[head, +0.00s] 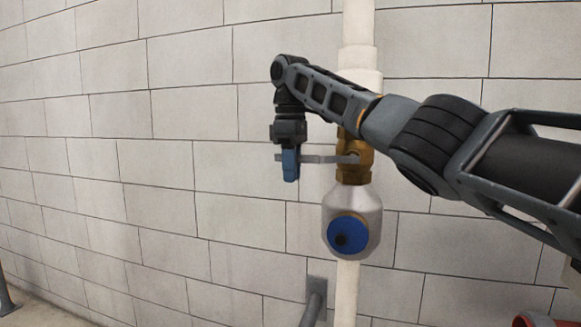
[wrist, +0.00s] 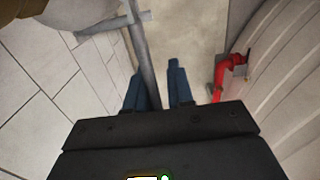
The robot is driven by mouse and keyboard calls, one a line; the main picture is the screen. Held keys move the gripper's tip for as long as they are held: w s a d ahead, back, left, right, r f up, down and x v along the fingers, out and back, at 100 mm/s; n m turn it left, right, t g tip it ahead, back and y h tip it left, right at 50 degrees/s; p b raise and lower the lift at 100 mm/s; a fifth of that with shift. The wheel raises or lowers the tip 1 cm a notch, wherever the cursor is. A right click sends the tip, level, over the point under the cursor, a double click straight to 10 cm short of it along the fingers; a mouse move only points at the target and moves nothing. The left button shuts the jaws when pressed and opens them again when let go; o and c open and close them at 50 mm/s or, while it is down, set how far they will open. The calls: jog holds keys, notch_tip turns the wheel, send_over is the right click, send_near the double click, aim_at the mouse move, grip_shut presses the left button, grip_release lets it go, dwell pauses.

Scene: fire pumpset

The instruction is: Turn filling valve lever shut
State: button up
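The filling valve is a brass body (head: 354,166) on the white vertical pipe, above a silver bulb with a blue round face. Its thin grey lever (head: 322,159) points left, roughly level. My gripper (head: 290,166) points down at the lever's left end, and its blue fingers overlap the lever there. A short lever tip shows left of the fingers. In the wrist view the two blue fingers (wrist: 158,82) stand apart with a gap between them. The lever is not clear in that view, so I cannot tell whether it lies between the fingers or is touched.
A white block wall (head: 190,210) stands behind. The white pipe (head: 348,295) runs down below the bulb. A grey rail with a wall plate (head: 316,288) is low down. Red pipework (wrist: 227,75) stands to the right in the wrist view. The space left of my gripper looks clear.

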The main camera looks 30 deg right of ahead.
jog(key=shift+o, duration=1.1)
jog(key=shift+r, duration=0.1)
notch_tip(320, 180, up, 8)
jog(key=p, duration=0.1)
jog(key=shift+a, duration=0.1)
